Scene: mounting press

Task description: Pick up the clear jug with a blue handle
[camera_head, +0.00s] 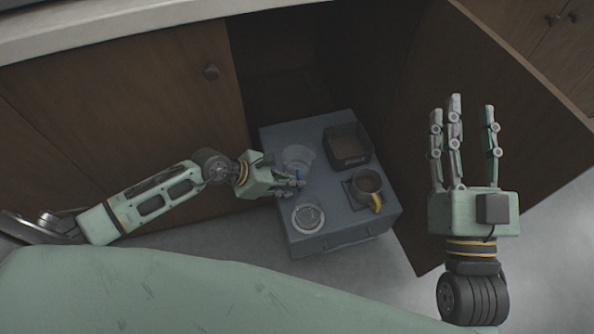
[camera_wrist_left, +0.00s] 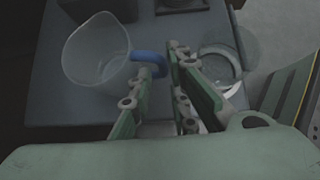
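The clear jug (camera_head: 298,156) stands upright on a grey box top. In the left wrist view the jug (camera_wrist_left: 92,52) is at upper left, its blue handle (camera_wrist_left: 149,58) pointing right. My left gripper (camera_head: 298,185) is low over the box, at the handle side of the jug. In the left wrist view its fingers (camera_wrist_left: 164,68) are apart, with the handle at the fingertips, partly hidden by a finger. Contact with the handle cannot be told. My right gripper (camera_head: 463,118) is open and empty, fingers up, at the right.
An open brown cabinet door (camera_head: 440,75) stands at the right; a closed one (camera_head: 130,95) is at left.

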